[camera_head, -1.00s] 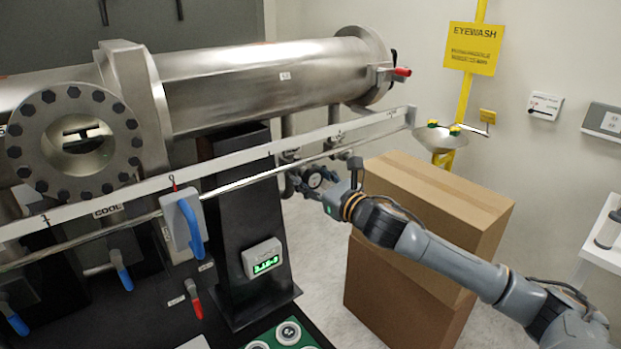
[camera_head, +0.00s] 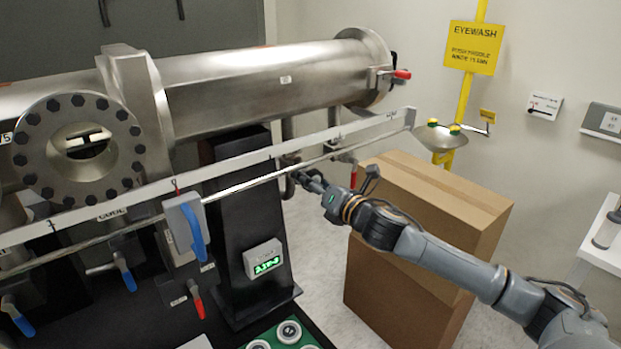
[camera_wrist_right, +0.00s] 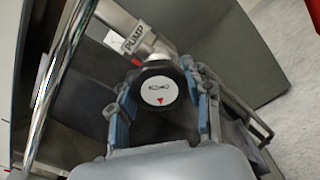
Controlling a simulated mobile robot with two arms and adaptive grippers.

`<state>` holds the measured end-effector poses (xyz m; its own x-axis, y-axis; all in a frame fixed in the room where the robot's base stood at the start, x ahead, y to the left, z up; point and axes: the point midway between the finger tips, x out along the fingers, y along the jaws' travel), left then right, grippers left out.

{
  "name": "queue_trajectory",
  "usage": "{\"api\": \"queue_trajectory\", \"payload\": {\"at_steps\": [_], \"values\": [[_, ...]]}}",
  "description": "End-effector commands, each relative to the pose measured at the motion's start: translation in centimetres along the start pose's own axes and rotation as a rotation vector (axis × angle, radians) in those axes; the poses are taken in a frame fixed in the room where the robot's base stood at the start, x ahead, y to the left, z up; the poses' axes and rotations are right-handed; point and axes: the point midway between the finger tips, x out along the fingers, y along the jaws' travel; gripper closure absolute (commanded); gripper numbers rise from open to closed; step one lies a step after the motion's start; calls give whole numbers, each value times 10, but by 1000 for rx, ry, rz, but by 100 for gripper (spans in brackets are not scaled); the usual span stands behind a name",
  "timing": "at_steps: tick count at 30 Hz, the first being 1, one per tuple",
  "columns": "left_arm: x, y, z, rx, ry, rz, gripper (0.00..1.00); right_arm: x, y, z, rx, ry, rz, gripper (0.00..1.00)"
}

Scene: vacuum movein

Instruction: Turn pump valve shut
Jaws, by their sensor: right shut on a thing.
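The pump valve knob (camera_wrist_right: 160,90) is round and black, with a white face and a red arrow mark. It sits below a white PUMP label (camera_wrist_right: 136,38) in the right wrist view. My right gripper (camera_wrist_right: 163,110) has a blue-padded finger on each side of the knob and is shut on it. In the head view the right gripper (camera_head: 306,181) reaches under the long rail, and its wrist and fingers largely hide the knob. My left gripper is not in view.
A steel rail (camera_head: 250,183) runs just above the gripper, below a large steel vessel (camera_head: 270,78). A cardboard box (camera_head: 430,215) stands right beside and under my right arm. A black pillar (camera_head: 245,220) with a green display stands left. Blue and red lever handles hang further left.

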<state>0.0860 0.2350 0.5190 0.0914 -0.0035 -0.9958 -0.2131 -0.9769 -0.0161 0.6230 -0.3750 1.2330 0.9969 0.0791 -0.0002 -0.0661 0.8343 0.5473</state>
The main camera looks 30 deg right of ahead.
Motion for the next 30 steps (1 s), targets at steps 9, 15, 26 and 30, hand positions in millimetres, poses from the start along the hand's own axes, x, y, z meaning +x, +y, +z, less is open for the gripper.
{"api": "queue_trajectory", "payload": {"at_steps": [9, 15, 26, 30], "values": [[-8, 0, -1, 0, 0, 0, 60, 0, 1, 2, 304, -3, 0, 83], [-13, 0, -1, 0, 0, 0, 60, 0, 1, 3, 494, -4, 0, 83], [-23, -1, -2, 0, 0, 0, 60, 0, 2, 4, 837, -4, 1, 83], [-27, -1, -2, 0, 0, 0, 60, 0, 2, 4, 969, -4, 1, 83]]}}
